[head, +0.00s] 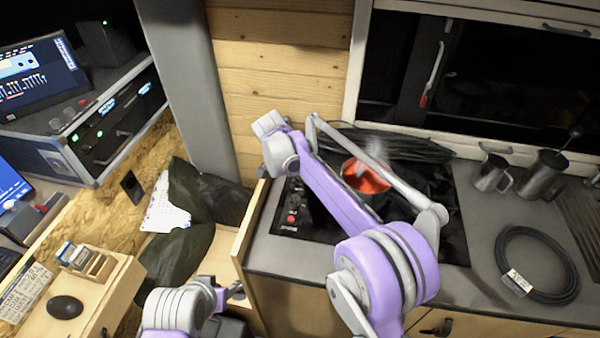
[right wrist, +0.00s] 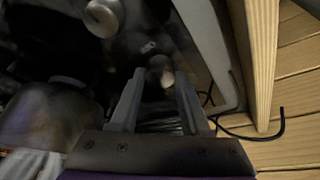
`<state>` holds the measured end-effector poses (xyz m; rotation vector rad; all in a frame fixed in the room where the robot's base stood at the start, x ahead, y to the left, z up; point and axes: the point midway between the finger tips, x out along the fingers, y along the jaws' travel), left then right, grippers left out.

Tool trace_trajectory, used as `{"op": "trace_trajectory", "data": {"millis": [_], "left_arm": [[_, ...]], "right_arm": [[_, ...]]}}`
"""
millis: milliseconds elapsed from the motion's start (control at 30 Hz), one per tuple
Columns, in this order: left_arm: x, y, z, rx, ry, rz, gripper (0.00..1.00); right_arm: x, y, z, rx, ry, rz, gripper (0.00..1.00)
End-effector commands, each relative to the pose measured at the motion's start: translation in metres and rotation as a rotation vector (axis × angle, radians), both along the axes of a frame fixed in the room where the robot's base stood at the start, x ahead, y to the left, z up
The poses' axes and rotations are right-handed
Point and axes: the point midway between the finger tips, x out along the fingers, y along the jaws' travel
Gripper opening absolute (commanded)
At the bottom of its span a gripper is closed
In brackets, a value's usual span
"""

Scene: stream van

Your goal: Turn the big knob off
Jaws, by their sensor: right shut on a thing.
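The stove's control panel (head: 294,212) with dark knobs and a small red part is at the left end of the black hob, partly covered by my right arm. In the right wrist view, a small rounded pale knob (right wrist: 161,72) sits between the fingertips of my right gripper (right wrist: 160,76), which is shut on it. A larger round silver knob (right wrist: 103,17) shows farther up; I cannot tell for sure which is the big one. In the head view my right fingertips are hidden behind the wrist. My left gripper (head: 234,291) is low, away from the stove; its opening is unclear.
A red pot (head: 366,178) steams on the hob under my right arm. Metal jugs (head: 492,174) and a coiled black cable (head: 536,264) lie to the right on the counter. A wooden edge (right wrist: 259,60) is close beside my right gripper.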

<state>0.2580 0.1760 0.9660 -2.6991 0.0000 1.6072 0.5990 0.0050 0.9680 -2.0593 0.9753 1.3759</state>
Motion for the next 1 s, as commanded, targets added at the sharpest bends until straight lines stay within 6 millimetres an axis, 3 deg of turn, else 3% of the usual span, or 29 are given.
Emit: {"op": "trace_trajectory", "data": {"millis": [300, 333, 467, 800, 1000], "left_arm": [[0.0, 0.0, 0.0, 0.0, 0.0, 0.0, 0.5], [0.0, 0.0, 0.0, 0.0, 0.0, 0.0, 0.5], [0.0, 0.0, 0.0, 0.0, 0.0, 0.0, 0.5], [0.0, 0.0, 0.0, 0.0, 0.0, 0.0, 0.5], [0.0, 0.0, 0.001, 0.0, -0.001, 0.0, 0.5]], "right_arm": [[0.0, 0.0, 0.0, 0.0, -0.001, -0.002, 0.0], [0.0, 0.0, 0.0, 0.0, -0.001, -0.002, 0.52], [0.0, 0.0, 0.0, 0.0, 0.0, -0.001, 0.75], [-0.001, 0.001, 0.002, 0.0, 0.0, 0.0, 0.76], [-0.007, 0.009, 0.028, 0.0, 0.0, 0.002, 0.76]]}}
